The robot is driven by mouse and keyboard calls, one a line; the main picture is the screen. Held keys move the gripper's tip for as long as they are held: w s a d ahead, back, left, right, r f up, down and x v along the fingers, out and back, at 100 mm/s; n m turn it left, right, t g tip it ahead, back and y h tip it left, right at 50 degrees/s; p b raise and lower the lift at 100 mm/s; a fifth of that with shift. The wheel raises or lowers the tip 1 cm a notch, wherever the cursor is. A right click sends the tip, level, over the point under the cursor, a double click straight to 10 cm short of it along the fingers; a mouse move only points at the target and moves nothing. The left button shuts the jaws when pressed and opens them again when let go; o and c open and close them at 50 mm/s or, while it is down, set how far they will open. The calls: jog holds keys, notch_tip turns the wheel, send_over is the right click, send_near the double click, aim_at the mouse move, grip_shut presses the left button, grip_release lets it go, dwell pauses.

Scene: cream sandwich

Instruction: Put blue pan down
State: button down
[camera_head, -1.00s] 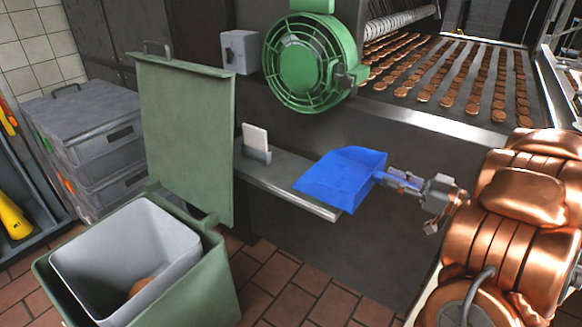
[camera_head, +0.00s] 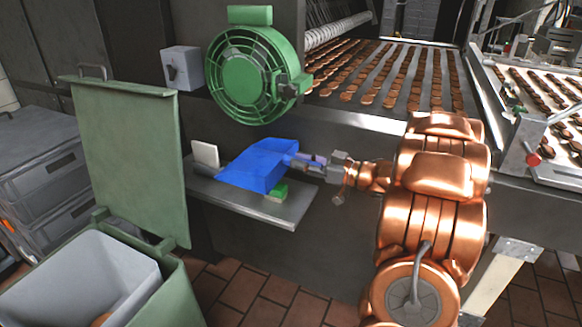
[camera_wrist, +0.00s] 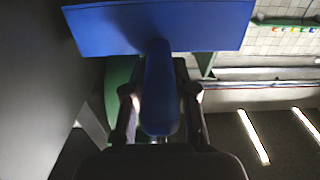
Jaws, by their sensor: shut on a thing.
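The blue pan (camera_head: 262,166) is a scoop with a handle. It is at the grey metal shelf (camera_head: 230,198) on the front of the machine; I cannot tell whether it touches the shelf. My gripper (camera_head: 318,161) is shut on the pan's handle, to the right of the pan. In the wrist view the blue pan (camera_wrist: 160,27) spans the top, and its handle runs down between the two fingers of my gripper (camera_wrist: 160,105). A small green block (camera_head: 278,193) shows on the shelf under the pan's right side.
A white card in a holder (camera_head: 205,154) stands at the shelf's left end. A green bin (camera_head: 170,285) with a raised lid (camera_head: 128,160) is at left. A green round fan (camera_head: 252,75) is above the shelf. The shelf's front strip is bare.

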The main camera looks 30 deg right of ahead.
aim_at(291, 156)
jog(key=shift+w+a, duration=0.25)
jog(key=shift+w, duration=0.75)
jog(key=shift+w+a, duration=0.25)
jog(key=shift+w, duration=0.75)
jog(key=shift+f, duration=1.75)
jog(key=shift+s+f, duration=0.1)
jog(key=shift+f, duration=0.5)
jog(key=c, duration=0.9)
grip_release()
jog(key=shift+c, duration=0.2)
jog(key=shift+r, duration=0.1)
